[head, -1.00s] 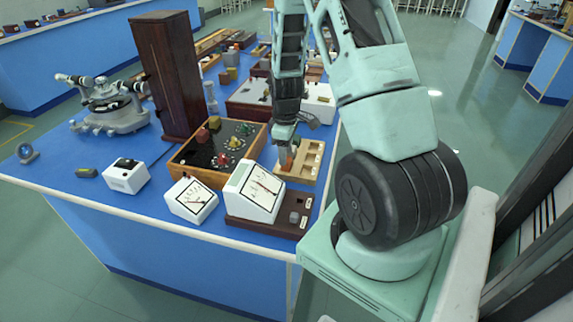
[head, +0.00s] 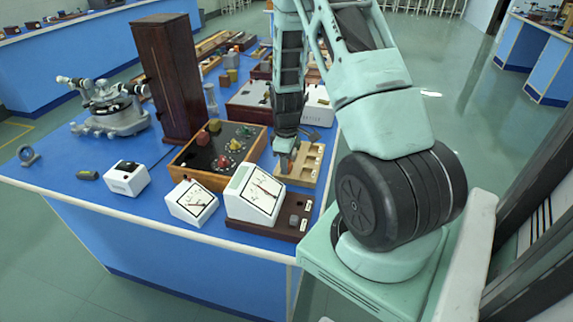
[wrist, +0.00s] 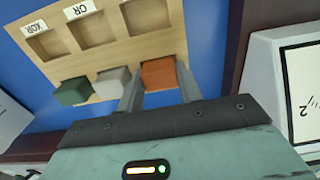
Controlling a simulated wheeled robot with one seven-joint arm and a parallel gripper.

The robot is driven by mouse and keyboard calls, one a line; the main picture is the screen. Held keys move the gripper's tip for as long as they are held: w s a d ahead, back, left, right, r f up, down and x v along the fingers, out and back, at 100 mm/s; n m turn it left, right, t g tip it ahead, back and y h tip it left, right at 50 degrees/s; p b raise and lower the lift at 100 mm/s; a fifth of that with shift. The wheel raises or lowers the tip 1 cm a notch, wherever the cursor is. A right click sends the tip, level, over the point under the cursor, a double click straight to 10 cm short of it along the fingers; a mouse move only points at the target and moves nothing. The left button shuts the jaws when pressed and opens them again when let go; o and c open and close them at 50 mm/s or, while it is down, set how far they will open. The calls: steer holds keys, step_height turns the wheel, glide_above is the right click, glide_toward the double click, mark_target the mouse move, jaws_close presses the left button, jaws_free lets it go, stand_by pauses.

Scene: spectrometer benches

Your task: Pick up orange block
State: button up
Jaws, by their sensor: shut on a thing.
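The orange block (wrist: 159,75) sits between my gripper's fingers (wrist: 159,84) in the wrist view, at the edge of a pale wooden board with square recesses (wrist: 97,38). My gripper is shut on it. Whether the block still rests in the board or is lifted cannot be told. In the head view my gripper (head: 286,152) points down at the board's left side (head: 313,165), and only a bit of the orange block (head: 284,164) shows below the fingers.
A green block (wrist: 73,91) and a pale grey block (wrist: 112,82) stand in the same row, the grey one close beside a finger. White meters (head: 253,195) are in front of the board. A wooden-framed knob panel (head: 222,148) is to its left, on the blue bench (head: 120,200).

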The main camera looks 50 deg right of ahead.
step_height(320, 180, up, 9)
steer(key=shift+b, duration=0.45)
steer(key=shift+r+p, duration=1.5)
steer(key=shift+r, duration=0.6)
